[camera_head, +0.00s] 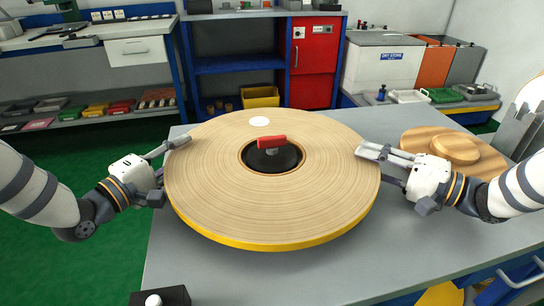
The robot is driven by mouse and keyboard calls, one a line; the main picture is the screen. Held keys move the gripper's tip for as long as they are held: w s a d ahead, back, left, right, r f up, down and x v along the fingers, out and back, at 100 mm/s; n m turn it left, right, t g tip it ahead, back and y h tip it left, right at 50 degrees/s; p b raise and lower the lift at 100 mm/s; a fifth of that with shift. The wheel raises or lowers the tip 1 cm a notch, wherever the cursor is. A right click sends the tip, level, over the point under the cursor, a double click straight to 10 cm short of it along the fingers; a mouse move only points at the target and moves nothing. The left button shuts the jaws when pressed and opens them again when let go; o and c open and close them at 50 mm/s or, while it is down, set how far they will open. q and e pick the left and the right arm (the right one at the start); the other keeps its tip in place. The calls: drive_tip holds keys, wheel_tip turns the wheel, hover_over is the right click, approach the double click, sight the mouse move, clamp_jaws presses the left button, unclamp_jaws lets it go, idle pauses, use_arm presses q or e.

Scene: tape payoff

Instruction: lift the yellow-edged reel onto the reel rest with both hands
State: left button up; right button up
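The yellow-edged reel (225,170) is a wide, flat tan roll above the grey table, with a yellow band along its front edge. A black hub with a red handle (271,142) shows in its centre hole. No other part that I can tell as the reel rest shows; the reel hides what is under it. My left gripper (170,158) is at the reel's left rim, one finger over the top face. My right gripper (376,162) is at the right rim in the same way. Both look closed on the rim; their lower fingers are partly hidden.
A black box with a white knob (160,297) is at the front left edge. Shelves and a red cabinet (314,60) stand behind.

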use_arm(q)
clamp_jaws()
use_arm(e)
clamp_jaws()
